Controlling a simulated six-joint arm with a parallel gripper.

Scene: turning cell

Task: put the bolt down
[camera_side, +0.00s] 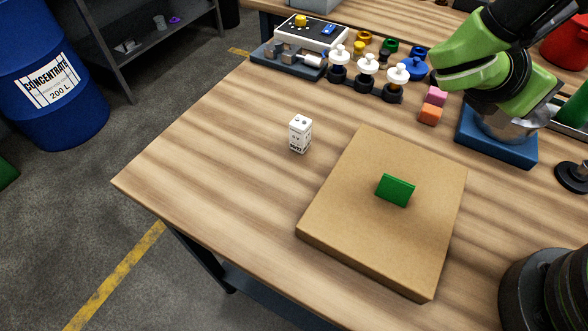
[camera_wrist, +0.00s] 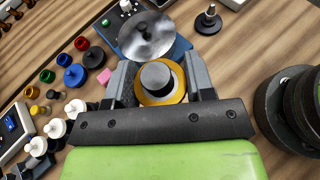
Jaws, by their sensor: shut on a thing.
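In the wrist view my gripper (camera_wrist: 159,68) has its two grey fingers on either side of a round dark-topped piece with an orange-yellow ring around it, which appears to be the bolt (camera_wrist: 156,76). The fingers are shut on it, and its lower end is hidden. A shiny metal disc (camera_wrist: 146,36) on a blue base (camera_wrist: 182,47) lies just beyond the fingertips. In the side view the blue base (camera_side: 480,137) is at the right, under my green arm. The fingers and the bolt cannot be made out there.
A cardboard-coloured slab (camera_side: 350,210) carries a green block (camera_side: 395,190). A white printed box (camera_side: 300,134) stands left of it. White-topped knobs (camera_side: 367,68), coloured rings and pink and orange cubes (camera_side: 430,113) crowd the back. The table's front left is clear.

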